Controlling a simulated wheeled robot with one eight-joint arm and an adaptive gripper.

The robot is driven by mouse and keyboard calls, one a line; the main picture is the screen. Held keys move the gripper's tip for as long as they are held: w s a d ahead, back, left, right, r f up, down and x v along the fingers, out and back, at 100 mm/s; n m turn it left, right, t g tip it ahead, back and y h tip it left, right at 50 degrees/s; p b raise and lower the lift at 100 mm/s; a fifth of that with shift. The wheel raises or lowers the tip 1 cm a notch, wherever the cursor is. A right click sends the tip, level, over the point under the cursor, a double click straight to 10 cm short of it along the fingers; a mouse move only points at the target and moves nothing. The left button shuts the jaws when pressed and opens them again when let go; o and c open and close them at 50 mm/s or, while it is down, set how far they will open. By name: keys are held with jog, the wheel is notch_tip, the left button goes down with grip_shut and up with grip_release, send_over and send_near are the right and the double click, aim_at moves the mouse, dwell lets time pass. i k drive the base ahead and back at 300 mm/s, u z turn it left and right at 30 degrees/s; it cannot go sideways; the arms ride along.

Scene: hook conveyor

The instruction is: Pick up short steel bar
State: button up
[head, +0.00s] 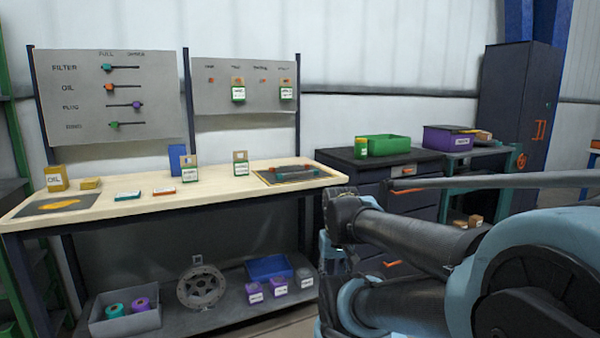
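No short steel bar can be made out for certain. A long, dark grey rod (470,183) runs level across the right side, in front of the cabinets; I cannot tell what carries it or whether it is the bar. A dark mat with slim teal and orange-ended pieces (293,174) lies at the right end of the workbench (230,190). My blue and dark grey arm fills the lower right. Its dark, blocky end (345,215) is in front of the drawer cabinet, right of the bench. Its fingers cannot be made out, nor whether it holds anything.
Small labelled boxes (190,168) stand on the bench, with a dark mat (60,204) at its left. The lower shelf holds a grey bin (125,315), a round metal flange (202,287) and a blue bin (268,268). A green bin (383,147) stands on the drawer cabinet.

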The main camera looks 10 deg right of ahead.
aim_at(286, 168)
jog(key=z, duration=0.05)
jog(key=i, duration=1)
jog(key=u, duration=0.05)
